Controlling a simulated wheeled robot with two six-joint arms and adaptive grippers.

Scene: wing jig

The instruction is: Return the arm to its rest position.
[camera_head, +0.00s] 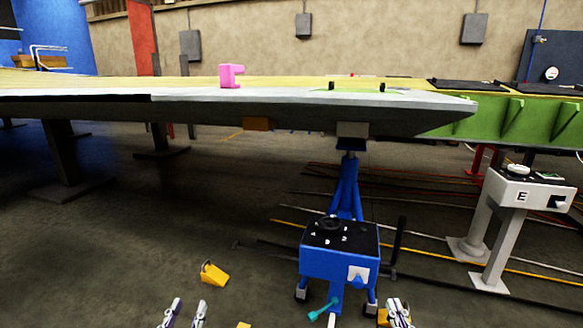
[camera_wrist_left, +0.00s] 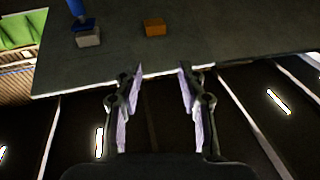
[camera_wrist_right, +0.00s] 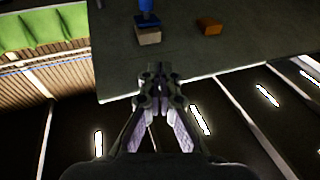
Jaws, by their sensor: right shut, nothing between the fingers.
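My left gripper (camera_head: 184,313) shows at the bottom edge of the head view, left of the blue stand. In the left wrist view its two fingers (camera_wrist_left: 158,90) are spread apart with nothing between them. My right gripper (camera_head: 398,312) shows at the bottom edge, just right of the blue stand. In the right wrist view its fingertips (camera_wrist_right: 159,78) meet and hold nothing. Both wrist views show the wing's grey underside (camera_wrist_left: 230,35) beyond the fingers. The rest of both arms is hidden from the head view.
The wing (camera_head: 250,112) spans the view ahead, above both grippers. A blue wheeled stand (camera_head: 340,255) with a black top is close in front. An orange wedge (camera_head: 214,273) lies on the floor. A white pedestal marked E (camera_head: 520,195) stands at right. A pink clamp (camera_head: 231,76) sits on the wing.

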